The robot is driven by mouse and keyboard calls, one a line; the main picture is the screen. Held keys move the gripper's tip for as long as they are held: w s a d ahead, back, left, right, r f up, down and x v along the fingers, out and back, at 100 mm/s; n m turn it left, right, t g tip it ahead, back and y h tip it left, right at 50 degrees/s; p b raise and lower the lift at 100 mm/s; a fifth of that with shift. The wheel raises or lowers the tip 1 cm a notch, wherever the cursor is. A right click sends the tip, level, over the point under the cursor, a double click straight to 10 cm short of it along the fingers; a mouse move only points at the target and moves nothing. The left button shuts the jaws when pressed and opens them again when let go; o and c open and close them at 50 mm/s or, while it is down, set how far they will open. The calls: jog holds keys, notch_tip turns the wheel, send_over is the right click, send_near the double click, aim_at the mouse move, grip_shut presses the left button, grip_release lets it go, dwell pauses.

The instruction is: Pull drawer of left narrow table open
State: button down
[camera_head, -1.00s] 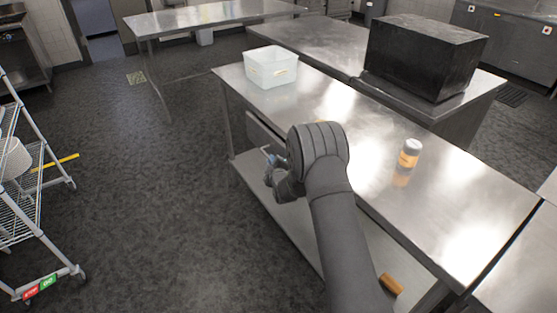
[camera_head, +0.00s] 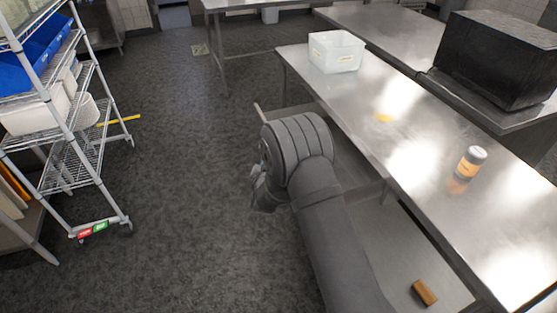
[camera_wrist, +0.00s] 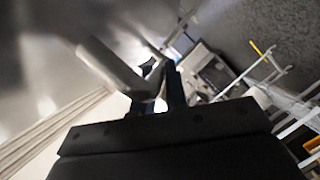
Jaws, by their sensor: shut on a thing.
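The steel narrow table (camera_head: 410,130) runs along the right in the head view. Its drawer (camera_head: 350,160) stands pulled out from under the top on the left side, with part of its inside showing. My arm covers much of the drawer front. My gripper (camera_head: 257,185) is at the drawer's outer side, mostly hidden behind my wrist. In the wrist view my gripper (camera_wrist: 160,85) is shut on a pale bar, the drawer handle (camera_wrist: 110,65). The exact contact is dark and blurred.
On the tabletop stand a clear container (camera_head: 336,52) and an orange-labelled bottle (camera_head: 470,163). A brown block (camera_head: 424,292) lies on the lower shelf. A black box (camera_head: 500,60) is on the table behind. A wire rack (camera_head: 75,130) stands left, with open floor (camera_head: 190,200) between.

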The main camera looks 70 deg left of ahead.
jog(key=shift+s, duration=0.75)
jog(key=c, duration=1.5)
grip_release()
jog(key=shift+o, duration=0.2)
jog(key=v, duration=1.7)
jog(key=shift+s+r, duration=0.1)
jog(key=shift+s, duration=0.05)
